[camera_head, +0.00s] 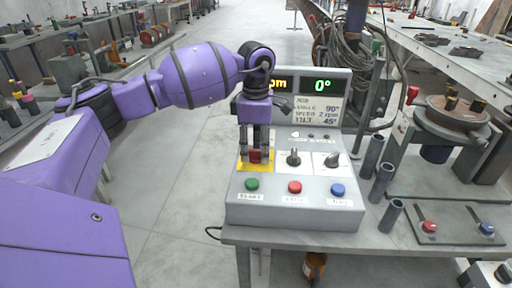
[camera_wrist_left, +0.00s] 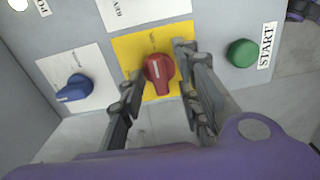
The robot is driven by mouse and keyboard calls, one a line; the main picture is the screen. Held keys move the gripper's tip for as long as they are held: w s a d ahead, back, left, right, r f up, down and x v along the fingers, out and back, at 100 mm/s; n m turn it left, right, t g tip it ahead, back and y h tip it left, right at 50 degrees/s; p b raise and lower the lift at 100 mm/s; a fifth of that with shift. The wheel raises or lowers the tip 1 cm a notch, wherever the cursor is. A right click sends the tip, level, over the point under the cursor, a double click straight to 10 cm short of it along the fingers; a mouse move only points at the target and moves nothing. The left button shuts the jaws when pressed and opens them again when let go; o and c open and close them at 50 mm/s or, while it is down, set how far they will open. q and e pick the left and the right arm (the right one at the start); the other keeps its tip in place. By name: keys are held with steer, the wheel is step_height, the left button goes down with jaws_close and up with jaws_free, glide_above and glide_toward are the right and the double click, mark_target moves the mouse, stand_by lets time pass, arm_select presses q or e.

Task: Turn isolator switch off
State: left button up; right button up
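The isolator switch is a red rotary knob (camera_head: 256,156) on a yellow plate (camera_head: 243,168), at the left of the sloped grey control box (camera_head: 290,210). In the left wrist view the red knob (camera_wrist_left: 158,72) has a white mark, and its handle points toward the bottom of the picture. My left gripper (camera_head: 256,157) points down over the knob. My right gripper is not in view.
Two more rotary knobs sit on white plates beside it, one (camera_head: 293,157) near the middle. Green (camera_head: 252,184), red (camera_head: 295,187) and blue (camera_head: 338,190) buttons line the box front. A display (camera_head: 323,86) reading 0° stands behind. Grey tubes (camera_head: 391,214) stand at the right.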

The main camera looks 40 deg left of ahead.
arm_select(q)
steer(key=shift+c, duration=0.7)
steer(key=c, duration=0.6)
jaws_close()
